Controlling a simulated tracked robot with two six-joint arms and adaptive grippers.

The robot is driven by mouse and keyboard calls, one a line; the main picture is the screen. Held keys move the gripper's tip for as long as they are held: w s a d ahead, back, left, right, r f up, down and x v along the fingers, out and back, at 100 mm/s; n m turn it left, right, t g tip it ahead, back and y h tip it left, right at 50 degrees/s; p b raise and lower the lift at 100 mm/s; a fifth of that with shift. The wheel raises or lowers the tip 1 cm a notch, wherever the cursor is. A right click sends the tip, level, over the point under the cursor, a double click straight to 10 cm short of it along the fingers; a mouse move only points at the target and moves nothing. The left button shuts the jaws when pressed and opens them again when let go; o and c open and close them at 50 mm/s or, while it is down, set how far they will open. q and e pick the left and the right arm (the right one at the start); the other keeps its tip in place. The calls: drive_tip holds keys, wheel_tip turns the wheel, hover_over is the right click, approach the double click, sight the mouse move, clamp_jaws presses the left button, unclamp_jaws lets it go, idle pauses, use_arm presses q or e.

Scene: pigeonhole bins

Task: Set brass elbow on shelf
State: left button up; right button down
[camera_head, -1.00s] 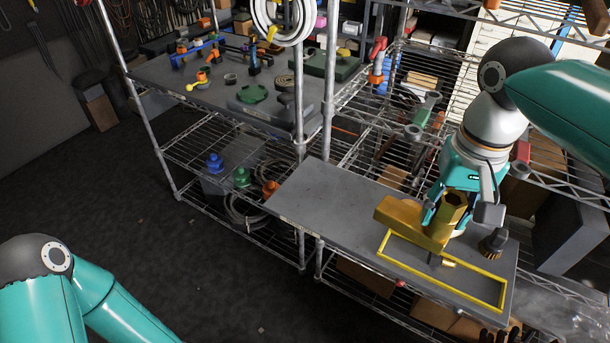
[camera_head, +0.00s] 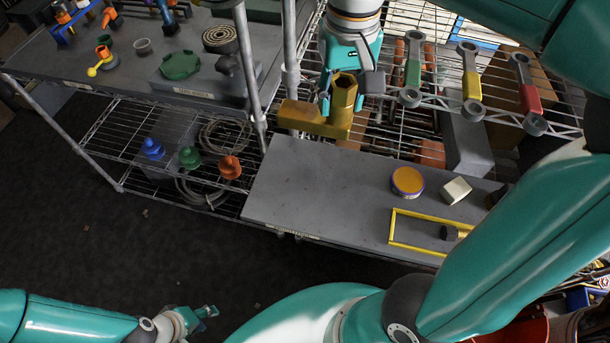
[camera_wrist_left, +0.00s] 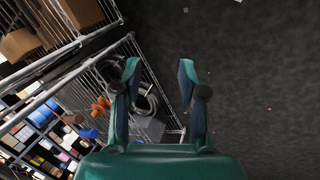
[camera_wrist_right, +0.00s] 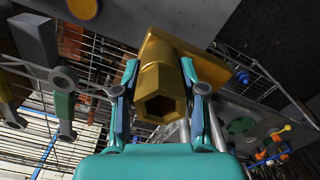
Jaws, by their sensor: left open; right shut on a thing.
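The brass elbow (camera_head: 335,112) is a gold fitting with a hexagonal open end. My right gripper (camera_head: 343,92) is shut on it and holds it up near the back left edge of the grey shelf board (camera_head: 320,190). In the right wrist view the elbow (camera_wrist_right: 160,93) sits between both fingers, its hex opening facing the camera. Whether it touches anything below cannot be told. My left gripper (camera_head: 208,312) is low at the bottom of the head view, over the floor, away from the shelves. In the left wrist view its fingers (camera_wrist_left: 160,85) are apart with nothing between them.
A yellow rectangular outline (camera_head: 392,228) lies on the board with a dark-ended fitting (camera_head: 450,232) in it. A purple-orange round tin (camera_head: 407,181) and a pale block (camera_head: 455,190) stand behind. Metal posts (camera_head: 290,50) rise at left. The board's left half is clear.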

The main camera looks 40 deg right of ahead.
use_arm(q)
drive_tip(key=shift+o, duration=0.6)
drive_tip(key=shift+d, duration=0.1)
use_arm(e)
drive_tip(key=shift+w+a, duration=0.2)
use_arm(q)
drive_tip(key=o, duration=0.5)
drive_tip(key=shift+w, duration=0.1)
use_arm(e)
drive_tip(key=shift+w+a, duration=0.1)
use_arm(q)
drive_tip(key=shift+f+b, duration=0.25)
drive_tip(key=shift+b, duration=0.05)
use_arm(e)
hover_over(325, 185)
wheel_tip(325, 185, down, 20)
drive_tip(key=shift+r, duration=0.1)
use_arm(q)
drive_tip(key=shift+f, duration=0.1)
use_arm(e)
drive_tip(key=c, duration=1.1)
unclamp_jaws()
drive_tip(key=shift+f, duration=0.2)
drive_tip(key=o, duration=0.4)
drive_tip(key=shift+o, duration=0.2)
drive_tip(key=shift+r, duration=0.15)
